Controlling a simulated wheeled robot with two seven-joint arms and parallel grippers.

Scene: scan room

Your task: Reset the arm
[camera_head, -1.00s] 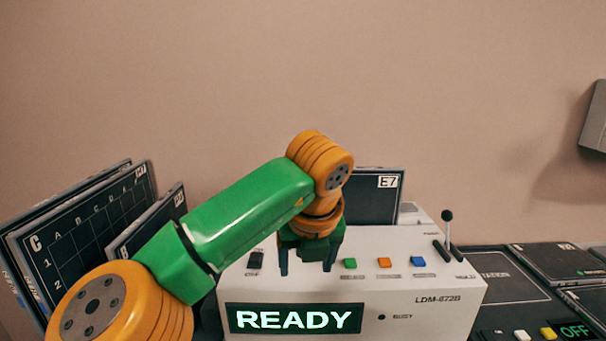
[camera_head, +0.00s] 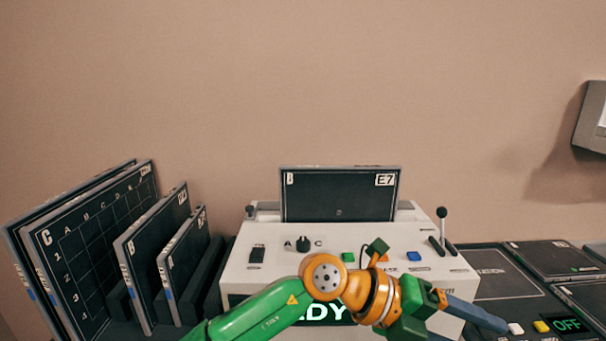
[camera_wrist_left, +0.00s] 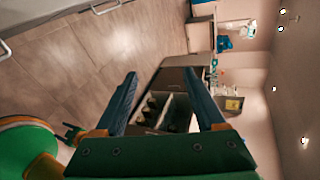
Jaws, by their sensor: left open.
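My left arm, green and orange, comes in from the bottom of the head view and crosses low in front of a white machine (camera_head: 262,228). My left gripper (camera_head: 472,312) points to the right, past the machine's front right corner, holding nothing. In the left wrist view its two dark blue fingers (camera_wrist_left: 160,75) stand apart with nothing between them. In the head view only one finger shows clearly. The arm hides part of the machine's lit display (camera_head: 330,313).
A dark plate marked E7 (camera_head: 340,196) stands upright at the machine's back. A lever (camera_head: 442,222) rises at its right. Several dark plates (camera_head: 95,240) stand in a rack at left. Dark panels (camera_head: 555,262) lie at right. The wrist view shows tiled floor (camera_wrist_left: 60,60).

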